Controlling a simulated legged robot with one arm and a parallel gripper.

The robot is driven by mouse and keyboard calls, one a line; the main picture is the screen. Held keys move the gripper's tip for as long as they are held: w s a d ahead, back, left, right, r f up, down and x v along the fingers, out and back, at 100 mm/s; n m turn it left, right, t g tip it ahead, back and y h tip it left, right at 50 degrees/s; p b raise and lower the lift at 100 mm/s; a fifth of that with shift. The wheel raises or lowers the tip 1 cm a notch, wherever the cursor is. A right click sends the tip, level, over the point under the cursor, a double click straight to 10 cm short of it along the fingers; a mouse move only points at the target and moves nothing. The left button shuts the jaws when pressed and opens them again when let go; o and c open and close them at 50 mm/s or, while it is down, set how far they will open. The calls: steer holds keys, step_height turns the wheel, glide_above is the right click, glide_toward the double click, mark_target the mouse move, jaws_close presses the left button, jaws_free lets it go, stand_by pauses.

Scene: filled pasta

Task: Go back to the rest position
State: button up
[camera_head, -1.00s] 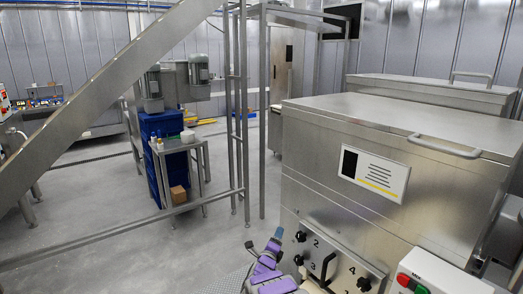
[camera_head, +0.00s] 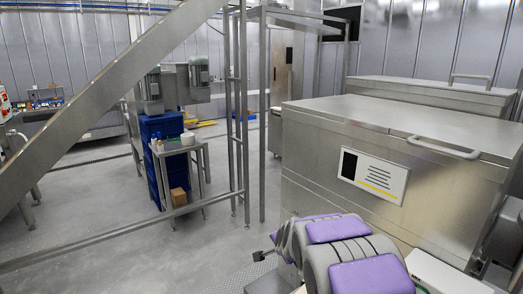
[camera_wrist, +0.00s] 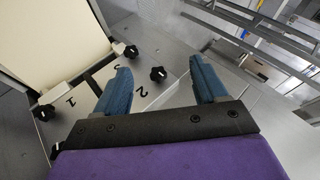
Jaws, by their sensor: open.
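My gripper (camera_wrist: 160,68) shows in the wrist view with its two blue fingers spread apart and nothing between them. Beyond the fingers is the grey front panel of a steel machine, with black knobs (camera_wrist: 158,74) and the printed numbers 1 and 2. The fingers look apart from the panel, though the exact gap is hard to tell. In the head view, my arm with purple pads fills the lower middle and covers the panel; the gripper itself cannot be made out there.
The large steel machine (camera_head: 400,125) with a lid handle (camera_head: 443,148) stands close at right. A white control box (camera_head: 440,272) is at lower right. A small steel table (camera_head: 178,147) and blue crates (camera_head: 153,130) stand farther back. Open grey floor (camera_head: 110,260) lies left, behind a low rail.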

steer(key=s+d+r+n+g, duration=0.1)
steer(key=s+d+n+g, duration=0.1)
steer(key=s, duration=1.4)
steer(key=s+d+r+n+g, duration=0.1)
steer(key=s+d+n+g, duration=0.2)
steer(key=s, duration=1.4)
steer(key=s+d+n+g+h, duration=0.1)
steer(key=s+n+g, duration=0.4)
steer(key=s, duration=1.2)
steer(key=shift+s+d+r+n+g, duration=0.25)
steer(key=shift+d+r+n+g, duration=0.25)
steer(key=shift+d, duration=0.4)
steer(key=shift+w+f, duration=0.1)
